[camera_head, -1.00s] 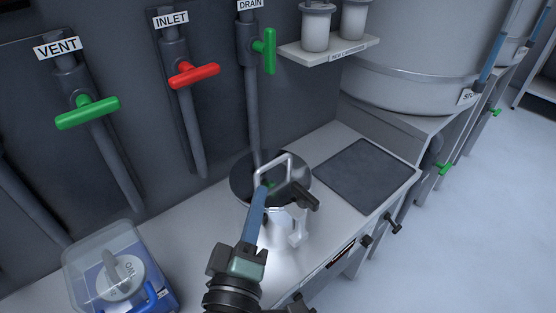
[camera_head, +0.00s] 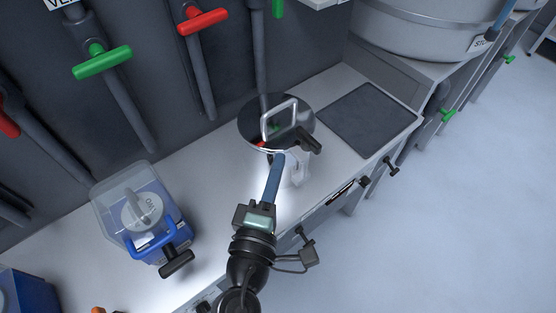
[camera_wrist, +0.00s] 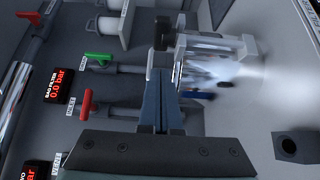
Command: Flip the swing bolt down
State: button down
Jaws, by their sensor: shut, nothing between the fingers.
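A metal canister with a shiny round lid (camera_head: 258,108) and a square loop handle (camera_head: 280,118) stands on the bench in the head view. A black swing bolt handle (camera_head: 309,141) sticks out over the lid's right front edge. The canister also shows in the wrist view (camera_wrist: 215,62), turned sideways. My gripper (camera_head: 279,158) is at the front rim of the lid, left of and below the bolt handle in the picture. Its fingers are shut with nothing between them; they show in the wrist view (camera_wrist: 160,78). Whether the fingertips touch the canister I cannot tell. The bolt's lower part is hidden.
A blue box with a clear cover (camera_head: 125,190) stands on the bench at left. Green (camera_head: 101,62) and red (camera_head: 203,20) valve handles are on wall pipes behind. A dark flat mat (camera_head: 368,118) lies right of the canister, with bare bench around it.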

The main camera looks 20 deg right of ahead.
aim_at(288, 144)
jog(key=x, duration=0.7)
jog(key=shift+w+d+p, duration=0.2)
jog(key=shift+w+p, duration=0.1)
jog(key=shift+p, duration=0.1)
jog(key=shift+s+b, duration=0.1)
jog(key=shift+b, duration=0.2)
